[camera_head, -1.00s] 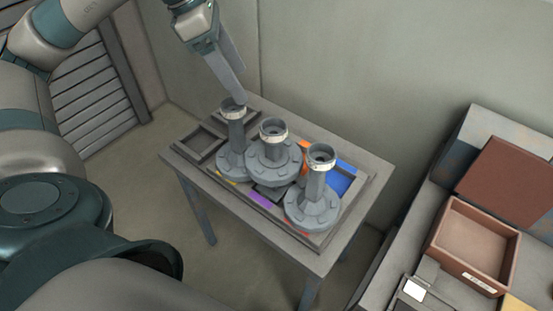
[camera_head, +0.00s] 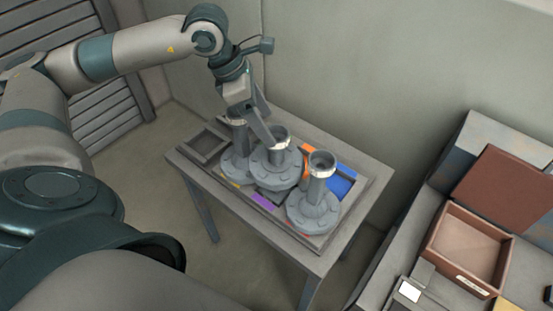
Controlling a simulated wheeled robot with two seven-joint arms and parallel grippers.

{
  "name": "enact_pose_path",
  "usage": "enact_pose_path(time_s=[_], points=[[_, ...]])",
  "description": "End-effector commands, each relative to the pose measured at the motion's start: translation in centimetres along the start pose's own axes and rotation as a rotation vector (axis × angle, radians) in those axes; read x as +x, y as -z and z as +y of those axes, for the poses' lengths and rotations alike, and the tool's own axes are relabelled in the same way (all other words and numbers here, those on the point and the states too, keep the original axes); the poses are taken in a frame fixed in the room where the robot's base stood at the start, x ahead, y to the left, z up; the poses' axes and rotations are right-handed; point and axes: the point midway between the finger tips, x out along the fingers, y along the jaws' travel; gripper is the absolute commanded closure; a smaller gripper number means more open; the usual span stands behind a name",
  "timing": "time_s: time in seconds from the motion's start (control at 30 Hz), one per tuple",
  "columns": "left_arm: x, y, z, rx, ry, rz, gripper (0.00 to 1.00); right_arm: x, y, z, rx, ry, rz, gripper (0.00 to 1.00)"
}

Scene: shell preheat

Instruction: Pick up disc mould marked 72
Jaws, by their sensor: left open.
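Three grey disc moulds with upright necks and pale collars stand on a small table: a left one (camera_head: 233,168), a middle one (camera_head: 275,172) and a right one (camera_head: 314,208). No number can be read on any of them, so I cannot tell which is marked 72. My left gripper (camera_head: 265,126) is open, pointing down over the left and middle moulds. Its near finger reaches close to the middle mould's collar and partly covers the left mould's neck. I cannot tell whether it touches either. My right gripper is not in view.
The moulds stand in a tray with coloured patches on the grey table (camera_head: 183,160), with an empty square frame (camera_head: 205,147) at its left. A wall rises close behind. At right, a bench holds an open brown box (camera_head: 470,248).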

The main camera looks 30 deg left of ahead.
Motion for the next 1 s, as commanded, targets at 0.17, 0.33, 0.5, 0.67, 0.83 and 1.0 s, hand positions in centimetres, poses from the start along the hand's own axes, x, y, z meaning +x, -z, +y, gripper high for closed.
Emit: enact_pose_path(time_s=[0.17,0.33,0.5,0.67,0.83,1.0], points=[[1.1,0.0,0.0,-0.001,0.0,0.0,0.3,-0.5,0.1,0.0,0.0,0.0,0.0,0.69],[1.2,0.0,0.0,0.0,-0.001,0.0,0.3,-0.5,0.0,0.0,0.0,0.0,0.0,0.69],[1.2,0.0,0.0,0.0,-0.001,0.0,0.3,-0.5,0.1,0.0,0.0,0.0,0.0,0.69],[1.6,-0.1,0.1,-0.001,0.002,0.002,0.3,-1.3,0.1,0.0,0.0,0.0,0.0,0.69],[2.9,-0.4,0.5,-0.001,0.002,0.003,0.3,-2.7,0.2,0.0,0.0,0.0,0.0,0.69],[4.9,-0.6,0.7,-0.002,0.002,0.001,0.3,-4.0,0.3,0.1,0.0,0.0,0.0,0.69]])
